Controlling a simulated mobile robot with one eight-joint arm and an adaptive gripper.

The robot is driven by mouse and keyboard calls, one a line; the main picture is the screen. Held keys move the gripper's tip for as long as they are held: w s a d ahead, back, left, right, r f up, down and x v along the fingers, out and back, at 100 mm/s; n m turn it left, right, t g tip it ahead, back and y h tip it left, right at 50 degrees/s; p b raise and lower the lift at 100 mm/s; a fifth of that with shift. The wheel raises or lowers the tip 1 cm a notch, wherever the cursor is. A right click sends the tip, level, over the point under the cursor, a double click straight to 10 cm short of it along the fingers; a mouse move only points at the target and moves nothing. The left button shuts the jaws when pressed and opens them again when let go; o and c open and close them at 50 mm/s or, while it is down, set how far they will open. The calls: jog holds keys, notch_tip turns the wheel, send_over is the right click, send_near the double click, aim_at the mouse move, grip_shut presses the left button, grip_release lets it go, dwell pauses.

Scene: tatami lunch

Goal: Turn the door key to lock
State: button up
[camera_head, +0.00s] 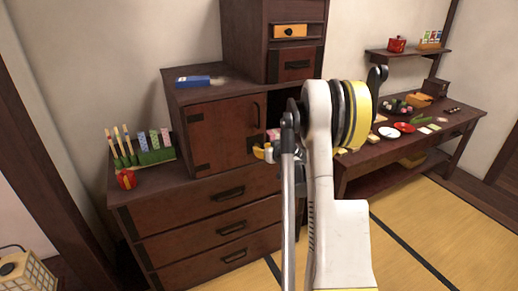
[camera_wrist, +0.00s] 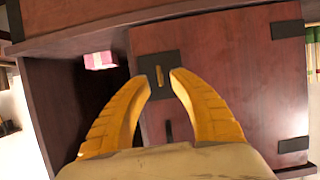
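The door (camera_head: 218,135) is the reddish-brown front of a small cabinet on the dresser and looks closed. In the wrist view the door (camera_wrist: 235,100) appears upside down, with a black lock plate (camera_wrist: 172,62) near its edge. A small brass-coloured key (camera_wrist: 160,76) stands out from the plate, looking like a thin upright bar. My gripper (camera_wrist: 160,84) has two yellow curved fingers, open, with one tip on each side of the key. I cannot tell whether the tips touch it. In the head view my gripper (camera_head: 263,152) is by the door's right edge, and the key is hidden.
A black door handle (camera_head: 257,111) is near the lock. An open compartment (camera_wrist: 70,95) beside the door holds a pink-and-white item (camera_wrist: 100,60). A blue box (camera_head: 194,81) lies on the cabinet top.

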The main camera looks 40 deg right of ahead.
jog(key=v, duration=0.8)
jog(key=shift+s, duration=0.2)
jog(key=shift+a+r, duration=0.1)
jog(key=shift+r, duration=0.05)
